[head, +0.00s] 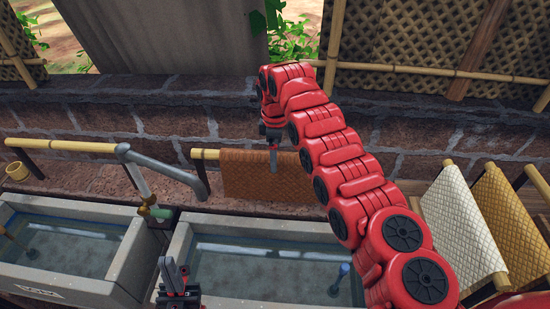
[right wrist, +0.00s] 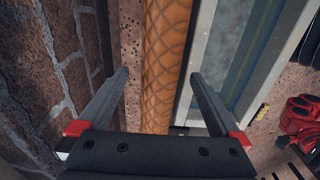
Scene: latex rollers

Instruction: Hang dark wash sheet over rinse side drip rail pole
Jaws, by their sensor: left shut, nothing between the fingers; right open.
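A brown, diamond-patterned sheet (head: 255,182) hangs over a yellow pole (head: 205,154) behind the right-hand basin. In the right wrist view the sheet (right wrist: 166,50) runs lengthwise below my gripper, its top rounded over the pole. My right gripper (right wrist: 158,78) is open, with its fingers on either side of the sheet's line. I cannot tell whether they touch it. In the head view the right gripper (head: 274,158) points down at the sheet, the arm crossing from the right. My left gripper (head: 173,268) is shut and empty, upright at the front of the right-hand basin.
Two water-filled basins, left (head: 85,208) and right (head: 178,245), stand in front of a brick wall (head: 100,120). A grey pipe and brass tap (head: 155,211) stand between them. A white sheet (head: 452,225) and a tan sheet (head: 510,225) hang on racks at right.

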